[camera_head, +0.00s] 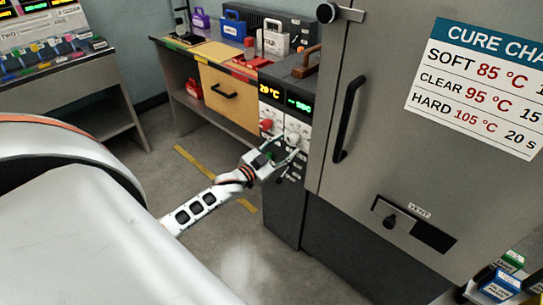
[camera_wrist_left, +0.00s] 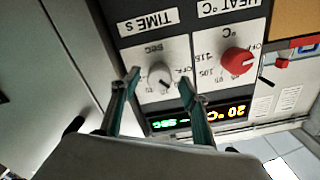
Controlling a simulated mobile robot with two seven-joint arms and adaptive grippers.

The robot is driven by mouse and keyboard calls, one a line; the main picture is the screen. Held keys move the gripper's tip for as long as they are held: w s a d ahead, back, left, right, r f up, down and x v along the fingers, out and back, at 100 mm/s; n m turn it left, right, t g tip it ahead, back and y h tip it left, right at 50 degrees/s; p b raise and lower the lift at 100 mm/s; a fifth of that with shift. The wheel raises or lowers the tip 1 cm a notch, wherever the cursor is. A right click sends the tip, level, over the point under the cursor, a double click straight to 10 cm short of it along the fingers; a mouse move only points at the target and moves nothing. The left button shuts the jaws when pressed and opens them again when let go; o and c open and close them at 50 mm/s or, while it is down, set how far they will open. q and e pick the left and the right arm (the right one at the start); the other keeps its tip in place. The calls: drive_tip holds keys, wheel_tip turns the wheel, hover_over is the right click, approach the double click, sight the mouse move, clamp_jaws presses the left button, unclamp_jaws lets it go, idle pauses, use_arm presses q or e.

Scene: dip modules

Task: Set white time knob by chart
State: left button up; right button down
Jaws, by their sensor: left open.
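The white time knob (camera_head: 291,139) is on the control panel beside the oven door, right of the red heat knob (camera_head: 266,125). In the left wrist view the panel appears upside down, with the white knob (camera_wrist_left: 160,75) under the TIME S label and the red knob (camera_wrist_left: 237,62) under HEAT °C. My left gripper (camera_head: 283,150) is open in front of the panel, its fingers (camera_wrist_left: 159,82) on either side of the white knob; contact cannot be told. The cure chart (camera_head: 480,85) shows SOFT 85 °C, CLEAR 95 °C and HARD 105 °C 20 s; its right side is cut off.
The yellow display (camera_head: 270,91) reads 20 °C; the green one (camera_head: 298,104) shows dashes. The oven door (camera_head: 385,60) with a black handle (camera_head: 348,118) is right of the panel. A bench with a wooden drawer (camera_head: 230,95) stands left. The floor between the benches is open.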

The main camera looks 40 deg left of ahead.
use_arm(q)
drive_tip(key=s, duration=0.9)
drive_tip(key=shift+a, duration=0.3)
drive_tip(key=s+d+f+g, duration=0.3)
drive_tip(key=s+d+f, duration=0.5)
drive_tip(key=s+d, duration=0.3)
drive_tip(key=s+d+f+n+g+h, duration=0.1)
drive_tip(key=s+d+f+g, duration=0.3)
drive_tip(key=s+d+f, duration=0.5)
drive_tip(key=s+d, duration=0.2)
drive_tip(key=d, duration=0.2)
drive_tip(key=shift+s, duration=0.35)
drive_tip(key=shift+a+n, duration=0.1)
drive_tip(key=shift+n, duration=0.2)
